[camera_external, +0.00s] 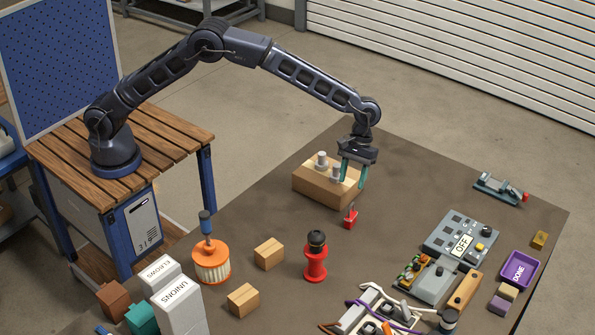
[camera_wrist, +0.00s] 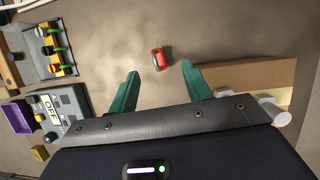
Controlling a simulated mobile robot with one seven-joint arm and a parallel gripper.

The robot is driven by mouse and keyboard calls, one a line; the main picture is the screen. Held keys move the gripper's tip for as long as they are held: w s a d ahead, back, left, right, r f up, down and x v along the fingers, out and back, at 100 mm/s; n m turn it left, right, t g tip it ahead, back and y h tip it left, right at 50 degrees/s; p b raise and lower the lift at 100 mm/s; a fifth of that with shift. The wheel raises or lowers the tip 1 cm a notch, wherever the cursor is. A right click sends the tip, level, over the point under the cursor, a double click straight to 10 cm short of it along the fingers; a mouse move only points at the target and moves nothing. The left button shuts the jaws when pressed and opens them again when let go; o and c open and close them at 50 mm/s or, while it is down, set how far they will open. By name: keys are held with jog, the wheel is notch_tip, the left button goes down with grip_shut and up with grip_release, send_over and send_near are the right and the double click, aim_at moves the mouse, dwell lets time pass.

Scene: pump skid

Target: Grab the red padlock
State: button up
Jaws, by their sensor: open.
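The red padlock (camera_external: 350,218) is small and stands on the brown table in front of the wooden block, its shackle pointing up in the external view. In the wrist view the red padlock (camera_wrist: 159,59) lies just beyond and between my fingertips. My gripper (camera_external: 353,181) has green fingers and hangs above the table beside the wooden block, a little above and behind the padlock. In the wrist view my gripper (camera_wrist: 160,68) is open, with nothing between its fingers. The padlock is apart from both fingers.
A wooden block (camera_external: 322,192) with metal posts stands close left of my gripper. A red and black bottle-like object (camera_external: 315,257) stands in front of it. A grey panel with an OFF sign (camera_external: 460,237) and a purple DONE tray (camera_external: 518,269) are at right.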

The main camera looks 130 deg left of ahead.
send_near(346, 210)
jog(key=shift+n, duration=0.4)
jog(key=x, duration=1)
jog(key=shift+f, duration=0.3)
grip_shut()
